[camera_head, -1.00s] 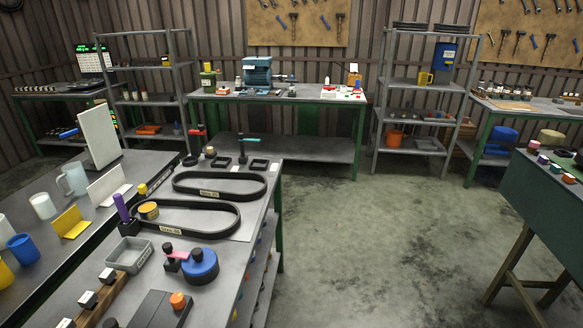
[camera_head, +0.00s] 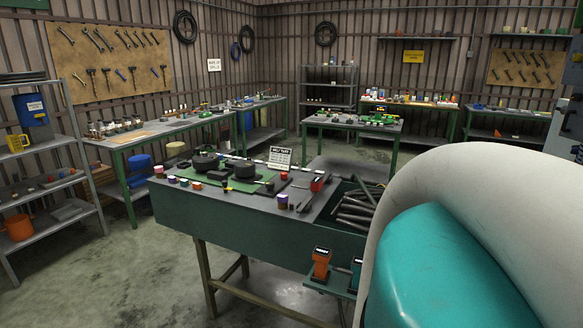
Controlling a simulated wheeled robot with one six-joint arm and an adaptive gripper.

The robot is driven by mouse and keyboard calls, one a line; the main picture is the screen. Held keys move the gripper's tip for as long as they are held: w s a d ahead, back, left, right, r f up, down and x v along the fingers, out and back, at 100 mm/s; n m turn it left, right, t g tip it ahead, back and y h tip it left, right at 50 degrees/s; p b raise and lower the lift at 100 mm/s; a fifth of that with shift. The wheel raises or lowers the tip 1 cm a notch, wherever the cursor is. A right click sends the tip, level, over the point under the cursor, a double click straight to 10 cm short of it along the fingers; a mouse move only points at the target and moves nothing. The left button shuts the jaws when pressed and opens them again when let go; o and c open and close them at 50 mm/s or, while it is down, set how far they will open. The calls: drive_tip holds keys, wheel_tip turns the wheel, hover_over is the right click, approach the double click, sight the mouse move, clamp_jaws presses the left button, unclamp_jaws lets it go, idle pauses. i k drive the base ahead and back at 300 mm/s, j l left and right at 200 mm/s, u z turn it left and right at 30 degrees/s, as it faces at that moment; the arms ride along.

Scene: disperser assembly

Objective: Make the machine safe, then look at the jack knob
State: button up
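I cannot pick out a jack knob in this view. A grey machine-like body (camera_head: 569,125) is cut off at the right edge, and I cannot tell whether it is the task's machine. My gripper is not in view. A large cream and teal rounded part of my own arm fills the lower right and hides what lies behind it.
A dark green workbench (camera_head: 255,228) stands in the middle, with black discs (camera_head: 205,162), small coloured parts and a bin of dark bars (camera_head: 357,212). An orange block-like item (camera_head: 321,263) sits on its low front ledge. Tables and shelves line the walls. Concrete floor (camera_head: 125,275) is clear at lower left.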

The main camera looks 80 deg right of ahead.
sight(270, 185)
drive_tip(key=z, duration=1.75)
